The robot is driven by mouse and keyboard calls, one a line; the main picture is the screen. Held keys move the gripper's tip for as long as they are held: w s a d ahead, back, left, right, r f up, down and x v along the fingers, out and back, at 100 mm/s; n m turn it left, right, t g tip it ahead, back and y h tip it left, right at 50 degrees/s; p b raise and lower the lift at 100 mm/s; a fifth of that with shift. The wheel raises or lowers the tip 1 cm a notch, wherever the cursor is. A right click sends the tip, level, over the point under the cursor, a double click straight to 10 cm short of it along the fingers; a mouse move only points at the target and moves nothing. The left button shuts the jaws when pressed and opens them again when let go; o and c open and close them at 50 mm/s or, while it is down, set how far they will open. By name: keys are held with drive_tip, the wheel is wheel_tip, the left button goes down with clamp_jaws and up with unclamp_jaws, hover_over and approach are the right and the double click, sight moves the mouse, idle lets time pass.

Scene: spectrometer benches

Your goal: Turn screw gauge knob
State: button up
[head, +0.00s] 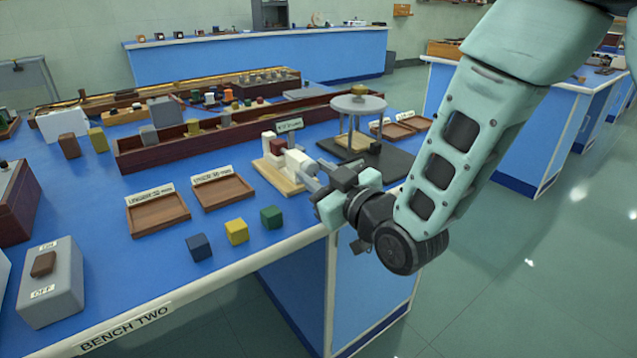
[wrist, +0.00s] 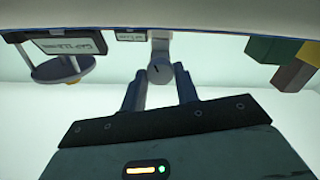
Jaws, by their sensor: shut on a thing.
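The screw gauge (head: 300,158) stands near the bench's front edge in the head view, with white blocks and a dark red block on a pale wooden base (head: 275,177). In the wrist view its round grey knob (wrist: 160,71) shows a dark pointer line on its face. My gripper (head: 312,177) reaches in from the right at the gauge's near end. The wrist view shows my gripper's two blue fingers (wrist: 160,82) on either side of the knob, shut on it. In the head view the fingers and arm hide most of the knob.
A round-topped stand (head: 357,104) on a dark board is close behind my gripper. Blue (head: 199,247), yellow (head: 236,231) and green (head: 271,217) cubes lie left of it, near two wooden trays (head: 159,213). A grey switch box (head: 52,284) stands at the front left.

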drive_tip(key=n+b, duration=0.2)
drive_tip(key=n, duration=0.1)
drive_tip(key=shift+f+n, duration=0.1)
drive_tip(key=shift+n, duration=0.2)
drive_tip(key=shift+n+b, duration=0.9)
drive_tip(key=shift+n, duration=0.8)
drive_tip(key=o, duration=1)
drive_tip(key=shift+c, duration=0.2)
